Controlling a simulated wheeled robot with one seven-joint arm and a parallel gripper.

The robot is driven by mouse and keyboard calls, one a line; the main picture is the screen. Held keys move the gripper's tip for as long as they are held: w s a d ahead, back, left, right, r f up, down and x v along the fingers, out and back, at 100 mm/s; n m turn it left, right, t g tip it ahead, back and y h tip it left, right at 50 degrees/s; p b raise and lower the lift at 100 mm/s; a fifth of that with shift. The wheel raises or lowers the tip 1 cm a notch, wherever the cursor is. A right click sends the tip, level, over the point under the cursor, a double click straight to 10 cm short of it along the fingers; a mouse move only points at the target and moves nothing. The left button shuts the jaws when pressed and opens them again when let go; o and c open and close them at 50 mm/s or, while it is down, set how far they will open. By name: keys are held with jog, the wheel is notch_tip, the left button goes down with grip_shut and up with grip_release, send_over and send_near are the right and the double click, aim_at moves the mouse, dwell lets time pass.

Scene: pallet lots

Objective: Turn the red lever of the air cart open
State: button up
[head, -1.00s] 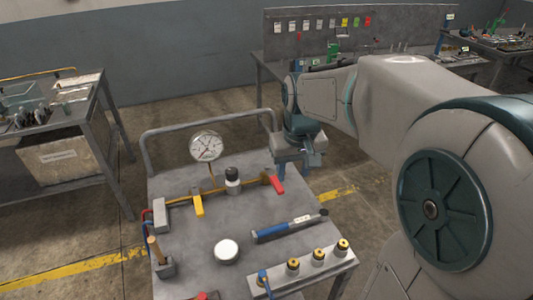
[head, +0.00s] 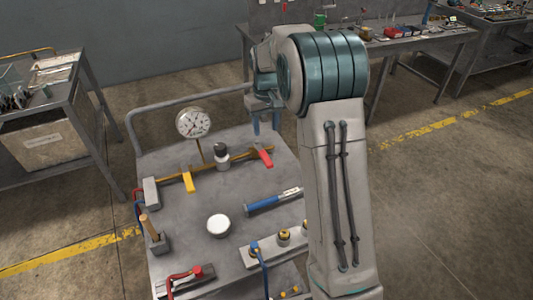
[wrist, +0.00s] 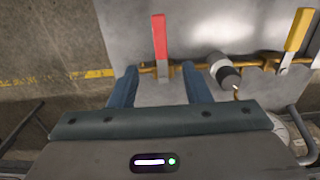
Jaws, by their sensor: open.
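The air cart (head: 232,185) stands in front of me with a brass pipe across its top. The red lever (head: 265,156) sits at the pipe's right end and lies across the pipe. In the wrist view the red lever (wrist: 160,37) points away from my gripper (wrist: 160,80). My gripper is open, with a blue finger on either side of the lever's base end in that picture. The fingers look apart from the lever; their height above it is unclear. In the head view my arm partly hides the gripper at the cart's far right edge.
A yellow lever (head: 188,182), a black-topped fitting (head: 221,155) and a gauge (head: 193,123) share the pipe. A blue-handled tool (head: 272,202) and a white round disc (head: 218,226) lie nearer. A rail (head: 180,98) rises behind. My arm covers the cart's right side.

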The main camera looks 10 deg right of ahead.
aim_at(266, 157)
notch_tip(266, 157, down, 12)
jog(key=shift+f+p, duration=0.1)
jog(key=shift+p, duration=0.55)
grip_shut()
